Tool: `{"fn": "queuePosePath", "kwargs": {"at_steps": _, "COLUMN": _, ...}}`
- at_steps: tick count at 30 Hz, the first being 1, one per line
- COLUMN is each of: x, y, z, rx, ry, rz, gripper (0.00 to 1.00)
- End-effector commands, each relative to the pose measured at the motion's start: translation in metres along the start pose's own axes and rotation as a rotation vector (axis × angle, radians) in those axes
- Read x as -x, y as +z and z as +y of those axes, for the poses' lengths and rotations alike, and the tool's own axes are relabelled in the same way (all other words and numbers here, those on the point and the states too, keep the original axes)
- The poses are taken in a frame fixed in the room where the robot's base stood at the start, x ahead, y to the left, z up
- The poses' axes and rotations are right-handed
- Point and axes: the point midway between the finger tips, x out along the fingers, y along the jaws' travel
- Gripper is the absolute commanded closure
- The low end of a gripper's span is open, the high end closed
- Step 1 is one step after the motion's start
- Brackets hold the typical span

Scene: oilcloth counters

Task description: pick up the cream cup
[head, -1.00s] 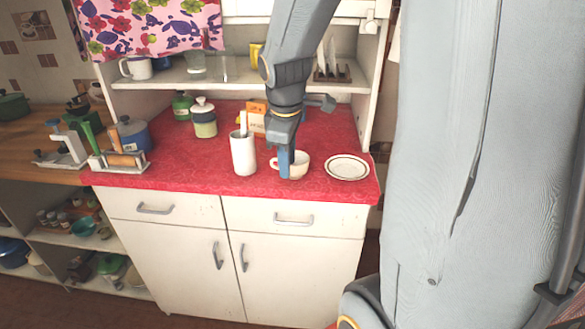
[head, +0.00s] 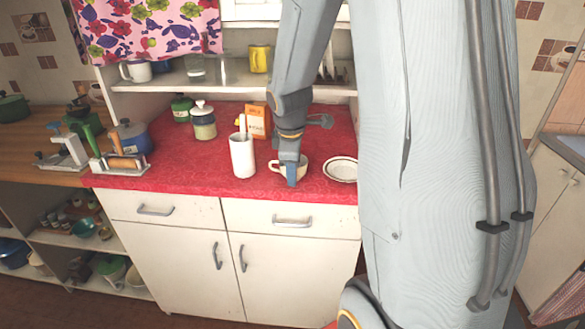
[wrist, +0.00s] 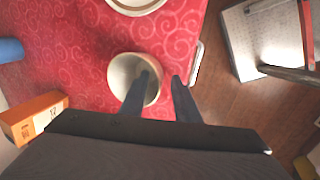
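The cream cup (head: 278,166) stands upright on the red counter, its handle to the left in the head view. In the wrist view its round mouth (wrist: 121,72) is empty apart from a fingertip over or in it. My gripper (wrist: 162,82) is open. One finger lies over the cup's mouth, the other outside it on the counter's front side, so the near wall of the cup is between them. In the head view my gripper (head: 292,172) hides part of the cup. I cannot tell how deep the fingertips reach.
A white cylinder (head: 243,157) stands close left of the cup, and a plate (head: 341,170) lies to its right. An orange box (head: 257,121) and a lidded jar (head: 203,124) stand behind. The front edge and a drawer handle (head: 292,221) are near.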

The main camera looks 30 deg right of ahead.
Motion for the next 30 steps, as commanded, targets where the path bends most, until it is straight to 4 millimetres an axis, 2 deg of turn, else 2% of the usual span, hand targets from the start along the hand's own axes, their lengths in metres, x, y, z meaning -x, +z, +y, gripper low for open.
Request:
{"fn": "queuePosePath", "kwargs": {"at_steps": 8, "x": -0.002, "y": 0.000, "z": 0.000, "rx": -0.001, "ry": 0.000, "rz": 0.001, "gripper": 0.71}}
{"fn": "queuePosePath", "kwargs": {"at_steps": 13, "x": -0.002, "y": 0.000, "z": 0.000, "rx": 0.000, "ry": 0.000, "rz": 0.001, "gripper": 0.98}}
{"fn": "queuePosePath", "kwargs": {"at_steps": 14, "x": -0.002, "y": 0.000, "z": 0.000, "rx": 0.000, "ry": 0.000, "rz": 0.001, "gripper": 1.00}}
{"fn": "queuePosePath", "kwargs": {"at_steps": 24, "x": -0.001, "y": 0.000, "z": 0.001, "rx": 0.000, "ry": 0.001, "rz": 0.001, "gripper": 1.00}}
{"fn": "queuePosePath", "kwargs": {"at_steps": 30, "x": 0.023, "y": -0.001, "z": 0.009, "rx": -0.001, "ry": 0.006, "rz": 0.002, "gripper": 1.00}}
